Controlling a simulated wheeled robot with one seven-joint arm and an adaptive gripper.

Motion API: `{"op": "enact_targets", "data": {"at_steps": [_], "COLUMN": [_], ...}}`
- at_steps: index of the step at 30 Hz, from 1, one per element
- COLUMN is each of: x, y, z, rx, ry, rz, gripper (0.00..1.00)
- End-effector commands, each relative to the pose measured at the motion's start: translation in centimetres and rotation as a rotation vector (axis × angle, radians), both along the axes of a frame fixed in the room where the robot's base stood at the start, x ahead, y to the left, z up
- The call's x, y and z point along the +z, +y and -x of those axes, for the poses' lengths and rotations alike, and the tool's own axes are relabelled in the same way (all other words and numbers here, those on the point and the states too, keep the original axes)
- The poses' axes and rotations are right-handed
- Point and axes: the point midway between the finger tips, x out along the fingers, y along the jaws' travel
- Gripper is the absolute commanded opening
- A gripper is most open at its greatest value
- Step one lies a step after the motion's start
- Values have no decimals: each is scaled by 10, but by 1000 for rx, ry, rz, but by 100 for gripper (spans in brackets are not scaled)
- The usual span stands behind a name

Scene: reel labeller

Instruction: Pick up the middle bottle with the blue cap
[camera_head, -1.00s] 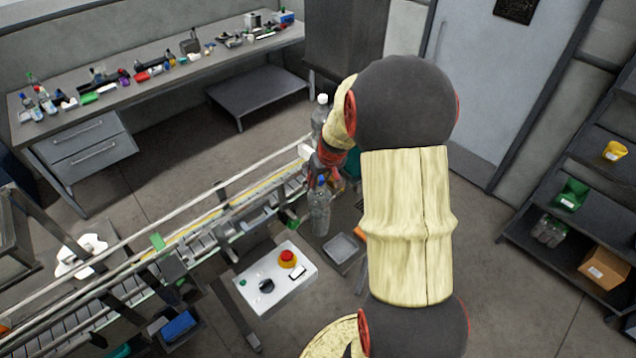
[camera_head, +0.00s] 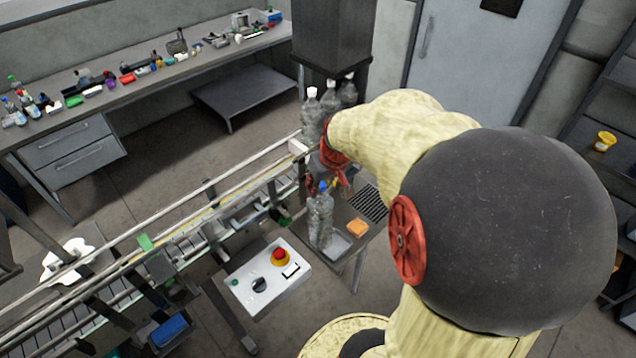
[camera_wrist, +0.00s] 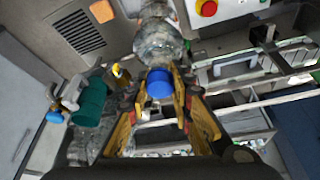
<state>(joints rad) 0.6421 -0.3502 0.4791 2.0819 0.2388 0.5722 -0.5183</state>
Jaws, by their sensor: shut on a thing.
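A clear bottle (camera_head: 320,220) with a blue cap (camera_head: 323,186) stands upright in the head view, over or on a small side table beside the conveyor. I cannot tell whether its base touches the surface. My gripper (camera_head: 328,183) is at its top, partly hidden by my arm. In the wrist view the bottle (camera_wrist: 157,42) points away from me. Its blue cap (camera_wrist: 159,83) sits between the yellow fingers of my gripper (camera_wrist: 160,92), which are shut on the bottle's top.
Several clear bottles with white caps (camera_head: 312,110) stand behind my gripper, below a dark cabinet (camera_head: 333,35). The conveyor (camera_head: 190,235) runs to the left. A white control box (camera_head: 262,282) with a red button is in front. An orange block (camera_head: 357,228) lies right of the bottle.

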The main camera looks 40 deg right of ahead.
Motion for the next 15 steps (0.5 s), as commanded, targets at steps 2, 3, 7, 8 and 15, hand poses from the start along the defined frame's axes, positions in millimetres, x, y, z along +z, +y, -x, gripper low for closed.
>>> {"op": "enact_targets", "data": {"at_steps": [2, 3, 7, 8, 15], "x": [7, 9, 15, 16, 27], "y": [-1, 0, 0, -1, -1], "z": [0, 0, 0, 0, 0], "rx": [-1, -1, 0, 0, 0], "ry": [-5, -5, -6, -6, -5], "rz": [4, 4, 4, 5, 5], "gripper": [0, 0, 0, 0, 0]}}
